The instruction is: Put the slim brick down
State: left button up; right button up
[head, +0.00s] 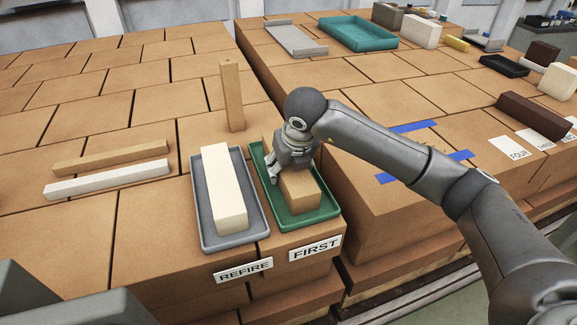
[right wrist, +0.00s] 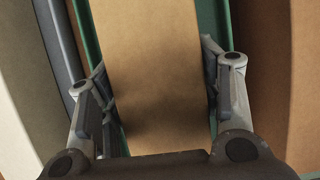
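A tan brick (head: 300,190) lies in the green tray (head: 331,221) marked FIRST; part of it is hidden by my right gripper. My right gripper (head: 284,178) reaches down into the tray around this brick. In the right wrist view the brick (right wrist: 155,75) fills the space between the two fingers (right wrist: 157,75), which lie against its sides. Another slim tan brick (head: 110,158) and a slim white one (head: 107,180) lie flat at the left. My left gripper is not in view.
A grey tray (head: 255,228) marked REFIRE holds a cream brick (head: 222,190), close beside the green tray. Blue tape strips (head: 413,127) mark a bare patch on the right stack. A teal tray (head: 357,33) and dark bricks (head: 530,116) stand farther right. A gap separates the two stacks.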

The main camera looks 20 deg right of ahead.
jog(key=o, duration=0.3)
jog(key=shift+r, duration=0.15)
jog(key=shift+s+r, duration=0.1)
jog(key=shift+r, duration=0.1)
jog(key=b+v, duration=0.3)
jog(key=v, duration=0.7)
jog(key=shift+s+r+b, duration=0.2)
jog(key=shift+r+b, duration=0.05)
jog(key=shift+b, duration=0.15)
jog(key=shift+s+r, duration=0.2)
jog(key=shift+r, duration=0.25)
